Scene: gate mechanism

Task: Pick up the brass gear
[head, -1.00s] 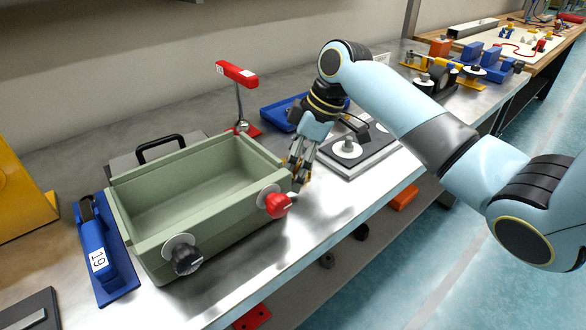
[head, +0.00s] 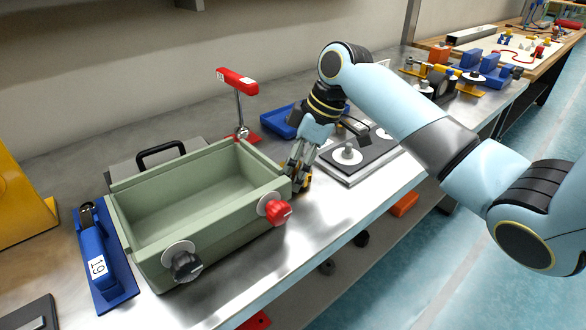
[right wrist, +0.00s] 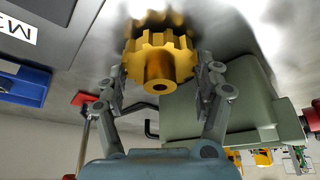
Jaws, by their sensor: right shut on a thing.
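The brass gear (right wrist: 160,58) shows large in the right wrist view, a toothed yellow wheel with a hub and a centre hole. My right gripper (right wrist: 160,75) is shut on it, with one finger on each side. In the head view my right gripper (head: 298,178) is low over the metal bench, at the right end of the green box. There the gear (head: 306,181) is mostly hidden behind the fingers. It looks at or just above the bench top; I cannot tell which. My left gripper is not in view.
The open green box (head: 150,247) with a red knob (head: 277,209) and a black knob (head: 186,266) stands close to the left of the gripper. A plate with white discs (head: 347,156) is to the right. A red-topped stand (head: 237,82) is behind. Bare bench lies in front.

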